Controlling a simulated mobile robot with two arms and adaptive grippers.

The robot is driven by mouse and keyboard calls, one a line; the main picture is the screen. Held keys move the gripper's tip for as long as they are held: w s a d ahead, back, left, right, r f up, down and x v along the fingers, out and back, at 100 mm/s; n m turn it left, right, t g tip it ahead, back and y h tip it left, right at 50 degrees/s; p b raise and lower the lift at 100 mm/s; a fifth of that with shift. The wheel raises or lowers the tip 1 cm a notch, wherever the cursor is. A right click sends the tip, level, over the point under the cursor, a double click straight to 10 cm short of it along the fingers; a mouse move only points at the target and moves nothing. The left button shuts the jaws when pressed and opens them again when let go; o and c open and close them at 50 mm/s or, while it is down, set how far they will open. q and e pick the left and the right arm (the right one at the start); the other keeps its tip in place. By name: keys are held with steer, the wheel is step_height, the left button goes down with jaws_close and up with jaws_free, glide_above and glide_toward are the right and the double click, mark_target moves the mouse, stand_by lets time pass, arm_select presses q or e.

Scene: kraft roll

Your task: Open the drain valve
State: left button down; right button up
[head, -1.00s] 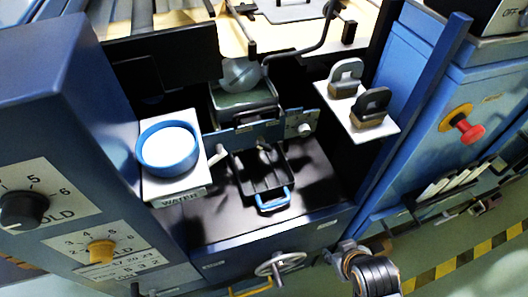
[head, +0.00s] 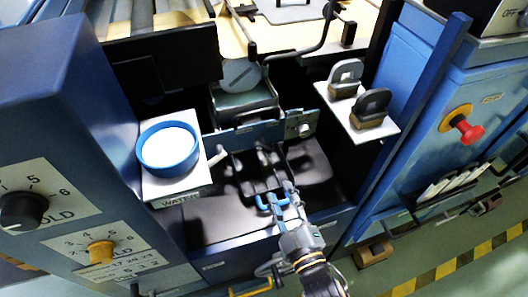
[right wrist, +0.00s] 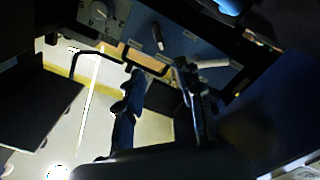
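I cannot read any label marking the drain valve. A short lever with a pale grip (head: 217,156) sticks out beside the white plate marked WATER. A handwheel (head: 268,269) on the front of the machine is mostly hidden behind my right arm. My right gripper (head: 281,197) is over the front of the black well, close to the blue handle (head: 263,204) of a black tray; I cannot tell whether they touch. In the right wrist view its two fingers (right wrist: 158,88) stand apart with nothing seen between them. My left gripper is not in view.
A blue bowl (head: 167,149) with white contents sits on the WATER plate (head: 186,196). Two upright clamps (head: 371,105) stand on a white plate at right. A red button (head: 467,130) is on the right cabinet. Knobs (head: 101,252) are on the left cabinet.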

mark_target(262, 149)
steer(key=p+x, duration=0.1)
steer(key=x, duration=1.2)
steer(key=shift+w, duration=0.2)
jaws_close()
